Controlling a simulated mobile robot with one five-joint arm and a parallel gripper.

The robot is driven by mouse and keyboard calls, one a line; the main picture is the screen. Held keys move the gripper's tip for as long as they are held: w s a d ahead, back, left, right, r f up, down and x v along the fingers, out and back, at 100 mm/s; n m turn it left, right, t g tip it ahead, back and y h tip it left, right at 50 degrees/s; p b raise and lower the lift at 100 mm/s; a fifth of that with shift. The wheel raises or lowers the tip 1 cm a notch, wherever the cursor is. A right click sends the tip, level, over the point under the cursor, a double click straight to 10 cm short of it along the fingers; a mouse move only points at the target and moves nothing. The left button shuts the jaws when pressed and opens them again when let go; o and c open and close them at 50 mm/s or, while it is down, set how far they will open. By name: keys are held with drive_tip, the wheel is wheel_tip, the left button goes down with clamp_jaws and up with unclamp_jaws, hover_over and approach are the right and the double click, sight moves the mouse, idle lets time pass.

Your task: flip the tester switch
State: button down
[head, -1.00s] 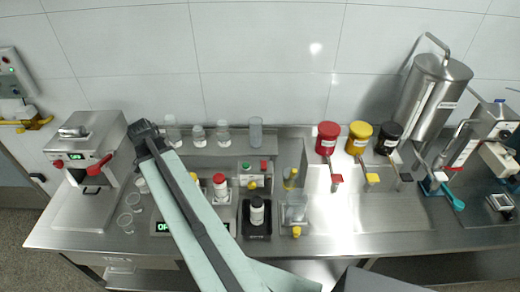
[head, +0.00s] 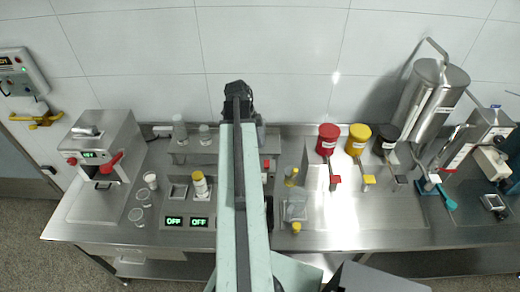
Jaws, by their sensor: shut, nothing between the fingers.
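No part is clearly readable as the tester switch. A small box with a red button (head: 266,165) shows just right of my arm, and the rest of it is hidden behind the arm. Two displays, the left display (head: 174,222) and the right display (head: 199,222), both read OFF on the panel left of my arm. My gripper (head: 238,92) is at the far end of my arm, in front of the back wall and beyond the bench's glassware. It is shut and empty, and its fingertips are small and dark here.
Clear jars (head: 180,130) stand on the back shelf. A yellow-capped bottle (head: 200,185) and several cups (head: 140,210) are to the left, near a steel machine (head: 103,150). Red (head: 328,138), yellow (head: 357,138) and black (head: 386,138) canisters and a steel tank (head: 432,100) are to the right.

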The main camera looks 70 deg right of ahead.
sight(266, 167)
drive_tip(key=b+x, duration=0.3)
drive_tip(key=x, duration=0.1)
drive_tip(key=b+x, duration=0.4)
drive_tip(key=w+b+x, duration=0.1)
drive_tip(key=b+x, duration=0.3)
drive_tip(key=shift+a+f, duration=0.15)
drive_tip(key=shift+f, duration=0.15)
drive_tip(key=shift+f+b, duration=0.4)
drive_tip(key=shift+b, duration=0.05)
drive_tip(key=shift+r, duration=0.1)
